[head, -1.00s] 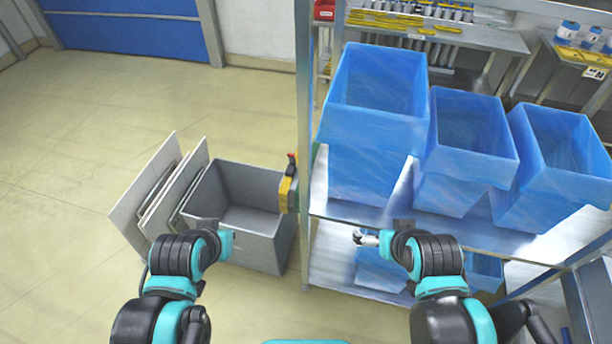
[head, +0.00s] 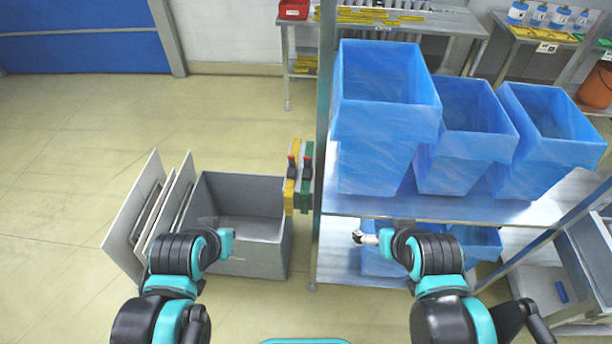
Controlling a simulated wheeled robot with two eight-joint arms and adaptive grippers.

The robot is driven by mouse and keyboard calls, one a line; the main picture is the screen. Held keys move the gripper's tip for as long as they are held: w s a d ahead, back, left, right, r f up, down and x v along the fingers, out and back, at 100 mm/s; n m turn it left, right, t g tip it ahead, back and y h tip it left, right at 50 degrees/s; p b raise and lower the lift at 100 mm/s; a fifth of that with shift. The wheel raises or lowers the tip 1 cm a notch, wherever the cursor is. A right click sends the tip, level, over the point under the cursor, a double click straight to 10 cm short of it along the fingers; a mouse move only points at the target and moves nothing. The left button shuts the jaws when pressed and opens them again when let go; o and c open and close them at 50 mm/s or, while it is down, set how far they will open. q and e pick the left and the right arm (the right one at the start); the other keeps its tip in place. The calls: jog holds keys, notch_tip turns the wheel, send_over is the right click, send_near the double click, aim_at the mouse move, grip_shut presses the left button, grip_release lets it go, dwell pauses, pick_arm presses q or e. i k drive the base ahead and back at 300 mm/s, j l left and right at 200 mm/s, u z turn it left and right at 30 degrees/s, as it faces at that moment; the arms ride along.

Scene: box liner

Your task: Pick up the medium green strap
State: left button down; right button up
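A green strap (head: 306,180) with a dark and red buckle hangs at the left side of the shelf rack, just left of its upright post. A yellow strap (head: 291,182) with a similar buckle hangs close beside it on the left. My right gripper (head: 359,237) is in front of the shelf, right of and below the straps and apart from them. It is too small to tell whether it is open. My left arm ends in front of the grey bin, left of and below the straps; its fingers do not show.
The grey bin (head: 268,257) stands on the floor left of the rack, with flat panels (head: 134,222) leaning beside it. Blue lined boxes (head: 387,119) stand on the metal shelf (head: 350,206), and more blue shows below. The floor at left is clear.

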aim_at(309, 149)
jog(key=j+z, duration=0.15)
jog(key=j, duration=0.2)
jog(key=z, duration=2.5)
jog(key=u, duration=2.5)
jog(key=i+j+u, duration=0.45)
jog(key=i+j, duration=0.25)
jog(key=j, duration=0.15)
